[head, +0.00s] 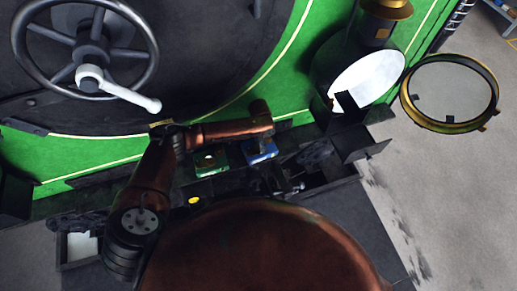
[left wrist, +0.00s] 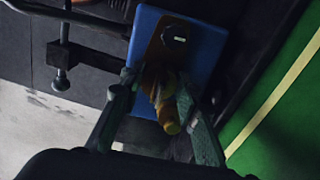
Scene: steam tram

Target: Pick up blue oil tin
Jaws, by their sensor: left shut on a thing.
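The blue oil tin (left wrist: 192,48) fills the middle of the left wrist view, with a yellow-brown spout or cap and a dark round fitting on its top. My left gripper (left wrist: 158,92) has its fingers on either side of the yellow-brown part and is shut on the tin. In the head view the blue tin (head: 260,151) shows just below the end of my left arm, on a dark ledge in front of the green wall. The fingers are mostly hidden there. I cannot tell whether the tin is lifted. My right gripper is not in view.
A green tin (head: 210,163) stands left of the blue one. A handwheel (head: 88,48) with a pale crank handle is at the upper left. A brass-rimmed lamp with its round door (head: 450,92) open is at the right. Dark brackets (head: 330,163) crowd the ledge.

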